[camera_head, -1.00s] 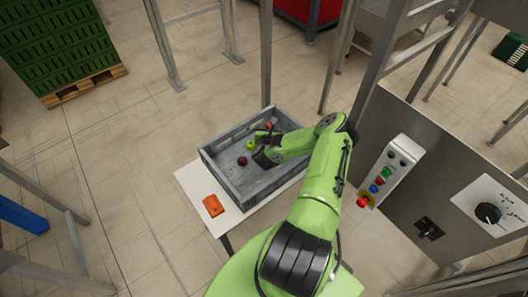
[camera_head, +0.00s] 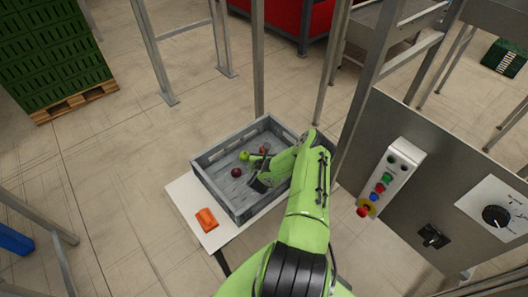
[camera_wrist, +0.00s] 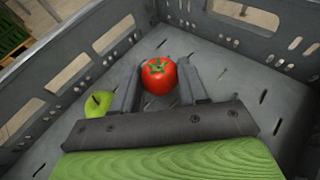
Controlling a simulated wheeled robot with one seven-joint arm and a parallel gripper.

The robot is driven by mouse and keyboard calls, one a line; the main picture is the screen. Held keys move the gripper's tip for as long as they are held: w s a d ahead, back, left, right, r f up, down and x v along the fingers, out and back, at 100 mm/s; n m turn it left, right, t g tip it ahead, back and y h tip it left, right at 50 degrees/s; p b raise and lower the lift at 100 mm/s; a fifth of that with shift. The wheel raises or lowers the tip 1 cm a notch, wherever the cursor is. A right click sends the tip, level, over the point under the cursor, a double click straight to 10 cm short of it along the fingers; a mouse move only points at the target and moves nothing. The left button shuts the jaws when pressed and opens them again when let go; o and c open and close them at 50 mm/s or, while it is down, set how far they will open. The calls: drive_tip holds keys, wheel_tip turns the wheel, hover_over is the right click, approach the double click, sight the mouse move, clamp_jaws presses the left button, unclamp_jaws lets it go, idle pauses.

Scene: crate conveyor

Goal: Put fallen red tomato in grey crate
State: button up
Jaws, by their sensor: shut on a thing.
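The red tomato (camera_wrist: 159,76) with its green stem sits between the two fingers of my gripper (camera_wrist: 159,84) in the wrist view. My gripper is shut on it. The crate's wall also shows in the wrist view (camera_wrist: 240,35). I cannot tell whether the tomato touches the crate floor.
A green apple (camera_wrist: 98,105) lies left of my gripper in the crate; it also shows in the head view (camera_head: 244,156). An orange object (camera_head: 206,219) lies on the white table (camera_head: 183,196). A control panel (camera_head: 390,178) stands right.

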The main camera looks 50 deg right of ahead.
drive_tip(key=o, duration=1)
drive_tip(key=shift+o, duration=0.2)
